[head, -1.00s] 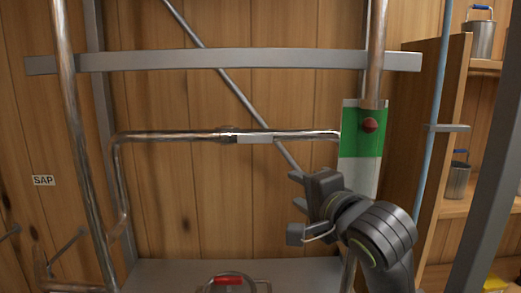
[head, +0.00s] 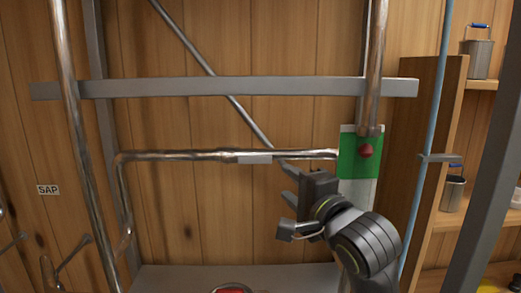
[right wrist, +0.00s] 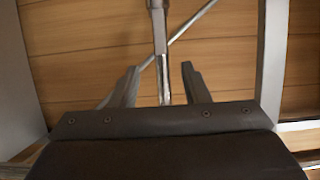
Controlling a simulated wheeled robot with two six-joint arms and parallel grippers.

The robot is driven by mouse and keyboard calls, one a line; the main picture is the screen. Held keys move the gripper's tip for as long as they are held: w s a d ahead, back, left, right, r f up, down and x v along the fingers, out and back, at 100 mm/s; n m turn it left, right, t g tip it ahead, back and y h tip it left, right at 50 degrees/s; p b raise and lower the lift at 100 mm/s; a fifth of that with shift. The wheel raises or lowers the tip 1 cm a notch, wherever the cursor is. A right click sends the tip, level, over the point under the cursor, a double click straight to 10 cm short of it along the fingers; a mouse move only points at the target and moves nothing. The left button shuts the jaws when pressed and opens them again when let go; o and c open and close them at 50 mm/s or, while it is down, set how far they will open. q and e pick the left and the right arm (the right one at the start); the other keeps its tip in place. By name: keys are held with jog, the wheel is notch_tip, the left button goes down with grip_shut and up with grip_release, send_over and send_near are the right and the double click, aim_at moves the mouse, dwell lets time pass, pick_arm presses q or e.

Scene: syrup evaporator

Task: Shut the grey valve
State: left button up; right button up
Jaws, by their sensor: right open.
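A light grey lever (head: 255,159), which looks like the grey valve's handle, lies along the horizontal metal pipe (head: 180,155) in the head view. It also shows in the right wrist view as a flat grey bar (right wrist: 160,32) along the pipe. My right gripper (head: 288,182) is open and empty. It is to the right of the lever, just below the pipe's right part. In the right wrist view the pipe runs between the two fingers (right wrist: 160,85), with the lever beyond the tips. Contact with the pipe cannot be told. My left gripper is not in view.
A grey crossbar (head: 250,87) runs above the pipe. A red-handled thing (head: 231,290) is cut off at the bottom edge. Wooden shelves with pails (head: 478,58) stand at the right.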

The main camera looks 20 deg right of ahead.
aim_at(259, 160)
jog(key=w+p, duration=0.1)
jog(key=w, duration=0.3)
jog(key=w+a+p, duration=0.1)
jog(key=w, duration=0.4)
jog(key=w+p, duration=0.1)
jog(key=w, duration=0.4)
jog(key=shift+w+a+p, duration=0.25)
jog(key=shift+a+p, duration=0.1)
grip_shut()
